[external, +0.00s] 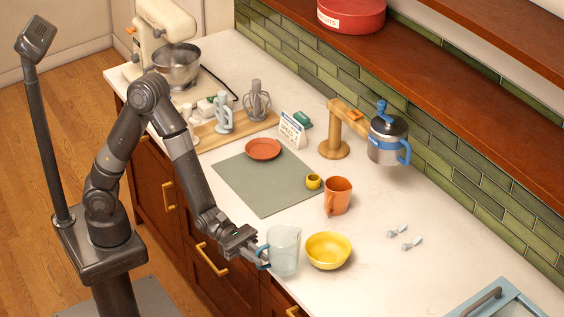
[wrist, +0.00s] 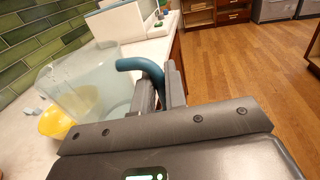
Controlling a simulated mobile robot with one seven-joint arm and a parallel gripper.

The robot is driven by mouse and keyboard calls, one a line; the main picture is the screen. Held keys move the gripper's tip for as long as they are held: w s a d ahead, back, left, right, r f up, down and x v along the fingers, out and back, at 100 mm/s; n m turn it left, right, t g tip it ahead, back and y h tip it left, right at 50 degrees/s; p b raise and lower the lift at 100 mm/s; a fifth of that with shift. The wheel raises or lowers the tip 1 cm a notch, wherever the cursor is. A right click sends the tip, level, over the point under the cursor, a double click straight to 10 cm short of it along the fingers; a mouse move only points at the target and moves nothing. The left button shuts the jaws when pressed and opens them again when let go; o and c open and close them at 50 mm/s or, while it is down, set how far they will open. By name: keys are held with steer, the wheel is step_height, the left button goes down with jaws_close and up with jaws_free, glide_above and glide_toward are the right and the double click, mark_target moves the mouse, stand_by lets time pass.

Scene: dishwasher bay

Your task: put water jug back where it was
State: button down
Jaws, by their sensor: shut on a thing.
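The water jug (external: 284,252) is clear with a blue handle. It is upright at the counter's front edge, just left of a yellow bowl. My gripper (external: 258,255) is shut on the jug's handle. In the wrist view the jug (wrist: 85,85) stands left of my gripper (wrist: 158,97), with its blue handle (wrist: 140,66) at the fingers. I cannot tell whether the jug's base touches the counter.
The yellow bowl (external: 328,251) is close beside the jug. An orange mug (external: 338,196), a tiny yellow cup (external: 313,181) and a grey-green mat (external: 262,196) with a red plate (external: 263,149) lie farther back.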

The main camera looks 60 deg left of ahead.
steer(key=w+a+r, duration=0.2)
steer(key=a+r, duration=0.1)
steer(key=a, duration=0.6)
steer(key=w+a+r, duration=0.2)
steer(key=a+r, duration=0.1)
steer(key=a, duration=0.5)
steer(key=w+a+r, duration=0.2)
steer(key=w+a, duration=0.1)
steer(key=a, duration=0.6)
steer(key=shift+w+a+f, duration=1.15)
steer(key=shift+w+f, duration=0.35)
steer(key=shift+f, duration=0.25)
steer(key=shift+w+a+f, duration=1.15)
steer(key=shift+w+f, duration=0.3)
steer(key=shift+f, duration=0.35)
steer(key=shift+w+a+f, duration=1.15)
steer(key=shift+w+f, duration=0.35)
steer(key=shift+f, duration=0.25)
steer(key=c, duration=1.9)
jaws_free()
steer(key=shift+f, duration=0.15)
steer(key=o, duration=0.4)
steer(key=shift+o, duration=0.2)
